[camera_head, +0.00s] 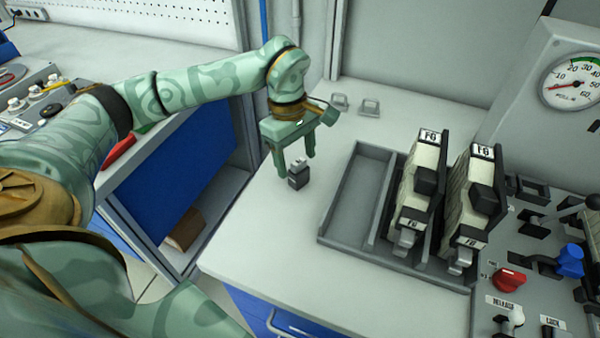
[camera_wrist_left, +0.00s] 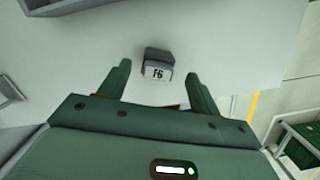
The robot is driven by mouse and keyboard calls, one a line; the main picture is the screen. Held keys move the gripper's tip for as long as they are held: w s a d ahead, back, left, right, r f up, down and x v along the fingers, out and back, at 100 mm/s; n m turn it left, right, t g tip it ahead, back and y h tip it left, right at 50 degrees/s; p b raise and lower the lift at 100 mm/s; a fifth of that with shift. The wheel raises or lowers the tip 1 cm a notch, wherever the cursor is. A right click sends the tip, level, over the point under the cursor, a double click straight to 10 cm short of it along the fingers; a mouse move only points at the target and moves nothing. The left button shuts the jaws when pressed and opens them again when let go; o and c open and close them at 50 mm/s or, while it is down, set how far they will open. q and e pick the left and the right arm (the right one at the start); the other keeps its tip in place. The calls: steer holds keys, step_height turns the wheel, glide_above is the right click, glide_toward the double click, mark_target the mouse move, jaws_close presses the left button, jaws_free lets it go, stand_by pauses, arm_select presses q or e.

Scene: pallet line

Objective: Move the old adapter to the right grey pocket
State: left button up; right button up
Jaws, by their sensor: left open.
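A small dark grey block with a light label, which I take to be the adapter (camera_head: 298,178), stands on the pale worktop. My left gripper (camera_head: 296,160) is open and points down at it. In the wrist view the block (camera_wrist_left: 158,55) lies between the two fingertips, with a gap on each side, and its label seems to read F6. Two small grey square pockets are at the back of the worktop, the left one (camera_head: 340,102) and the right one (camera_head: 370,107). Both look empty. My right gripper is not in view.
A grey tray (camera_head: 340,241) to the right of the block has an empty left compartment and two tall labelled modules (camera_head: 424,160) (camera_head: 480,170). A control panel with a red knob (camera_head: 511,281) and a gauge (camera_head: 572,80) is farther right. Worktop between block and pockets is clear.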

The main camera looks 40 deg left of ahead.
mark_target(298, 161)
arm_select(q)
steer(key=f, duration=0.1)
steer(key=f+b, duration=0.1)
steer(key=f, duration=0.1)
steer(key=shift+w+d+f, duration=0.1)
steer(key=shift+d+f, duration=0.15)
steer(key=shift+d, duration=0.1)
steer(key=shift+f, duration=0.4)
steer(key=shift+r, duration=0.1)
steer(key=c, duration=1.2)
